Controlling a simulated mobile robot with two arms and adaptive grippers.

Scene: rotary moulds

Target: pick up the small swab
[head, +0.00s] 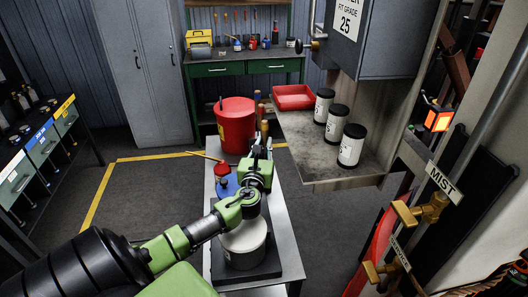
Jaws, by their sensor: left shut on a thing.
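My left gripper (262,150) reaches over the narrow metal table from the lower left, its fingers pointing away from me. It is shut on what looks like the small swab (264,130), whose tan wooden end shows upright at the fingertips. The rest of the swab is hidden by the fingers, so I cannot tell whether it is clear of the table. My right gripper is not in view.
A red bucket (235,125) stands just beyond the gripper.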

